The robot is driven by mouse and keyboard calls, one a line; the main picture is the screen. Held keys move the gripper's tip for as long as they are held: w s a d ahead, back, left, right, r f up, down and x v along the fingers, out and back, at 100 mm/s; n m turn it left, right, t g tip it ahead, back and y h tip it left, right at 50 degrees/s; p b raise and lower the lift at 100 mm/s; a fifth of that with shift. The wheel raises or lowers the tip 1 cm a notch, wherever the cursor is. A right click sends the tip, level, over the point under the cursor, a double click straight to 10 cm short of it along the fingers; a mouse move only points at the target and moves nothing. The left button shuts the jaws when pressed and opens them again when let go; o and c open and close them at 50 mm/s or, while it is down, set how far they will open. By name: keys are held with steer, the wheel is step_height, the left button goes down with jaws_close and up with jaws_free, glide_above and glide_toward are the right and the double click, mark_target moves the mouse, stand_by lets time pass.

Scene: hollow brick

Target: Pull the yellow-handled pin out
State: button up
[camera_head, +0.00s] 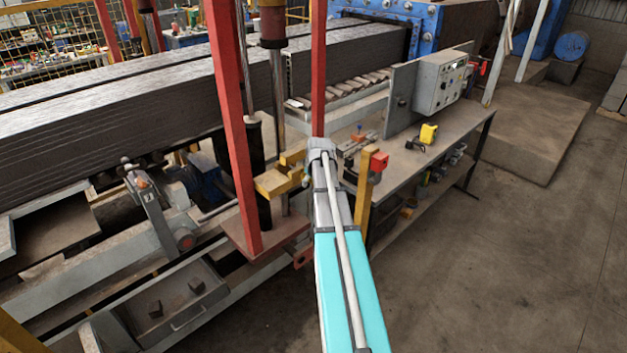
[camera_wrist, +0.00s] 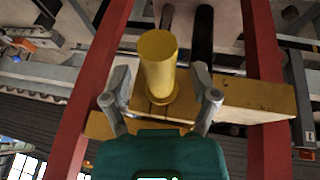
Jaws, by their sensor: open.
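The yellow-handled pin shows in the wrist view as an upright-looking yellow cylinder (camera_wrist: 158,62) with a round collar at its base, against a yellow block (camera_wrist: 255,100). My gripper (camera_wrist: 161,76) is open, with one grey finger on each side of the yellow handle. Gaps show between the fingers and the handle, so it is not gripped. The pin's shaft is hidden. In the head view the yellow block (camera_head: 272,184) sits by the red posts, left of my arm's end; my gripper and the handle cannot be made out there.
Red posts (camera_head: 233,130) flank the yellow block, and they show on both sides in the wrist view (camera_wrist: 98,80). A workbench (camera_head: 425,150) with a control box (camera_head: 440,82) and a yellow tool (camera_head: 428,134) stands to the right. Open floor (camera_head: 530,230) lies beyond it.

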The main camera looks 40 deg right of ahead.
stand_by(0.3)
jaws_close()
stand_by(0.3)
steer(key=shift+s, duration=0.1)
steer(key=shift+s, duration=0.35)
steer(key=shift+s, duration=0.7)
steer(key=shift+s+d, duration=0.15)
steer(key=shift+s, duration=0.55)
steer(key=shift+s, duration=0.7)
steer(key=shift+s+d, duration=0.1)
steer(key=shift+s, duration=0.95)
